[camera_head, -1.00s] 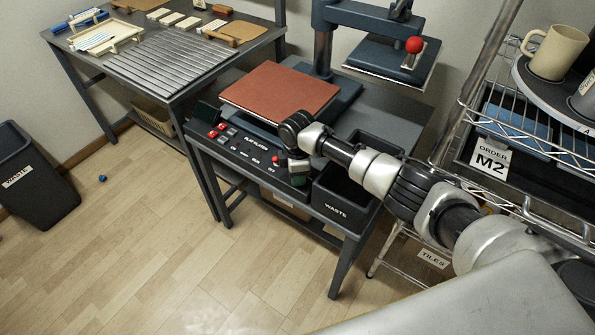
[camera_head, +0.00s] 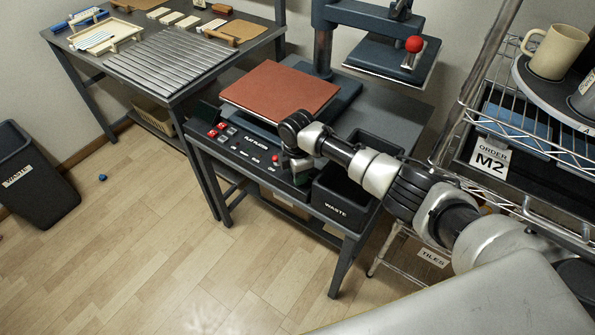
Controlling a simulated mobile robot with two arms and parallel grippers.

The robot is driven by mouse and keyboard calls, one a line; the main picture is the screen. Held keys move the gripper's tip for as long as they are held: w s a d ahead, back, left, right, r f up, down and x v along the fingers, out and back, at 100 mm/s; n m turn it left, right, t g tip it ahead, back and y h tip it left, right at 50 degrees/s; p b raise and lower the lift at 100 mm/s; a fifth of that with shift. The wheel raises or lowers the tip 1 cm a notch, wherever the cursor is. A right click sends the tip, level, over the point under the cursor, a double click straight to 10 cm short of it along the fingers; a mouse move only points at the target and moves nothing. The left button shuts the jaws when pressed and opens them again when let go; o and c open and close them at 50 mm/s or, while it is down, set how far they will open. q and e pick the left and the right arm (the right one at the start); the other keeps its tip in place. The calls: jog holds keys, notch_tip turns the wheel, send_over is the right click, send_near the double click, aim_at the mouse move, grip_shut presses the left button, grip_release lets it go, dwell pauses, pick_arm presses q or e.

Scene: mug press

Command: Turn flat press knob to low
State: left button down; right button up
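The flat press has a brown-red platen (camera_head: 279,90) and a dark control panel (camera_head: 244,149) along its front edge, with red buttons and small white labels. A red light or button (camera_head: 275,157) shows near the panel's right end. My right arm reaches in from the right, and its gripper (camera_head: 297,165) points down over the right end of the panel. The gripper's fingers are small and mostly hidden by the wrist, so I cannot tell whether they touch the knob or are open. The knob itself is not clearly visible. My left gripper is out of view.
A black waste box (camera_head: 345,193) sits right of the panel, close under my forearm. The raised upper press with a red ball handle (camera_head: 414,44) stands behind. A wire rack with mugs (camera_head: 556,50) is at right, and a slatted table (camera_head: 172,62) at left.

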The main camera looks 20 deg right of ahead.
jog(key=o, duration=0.9)
jog(key=shift+r, duration=0.15)
notch_tip(320, 180, up, 11)
jog(key=shift+f, duration=0.2)
jog(key=shift+a, duration=0.1)
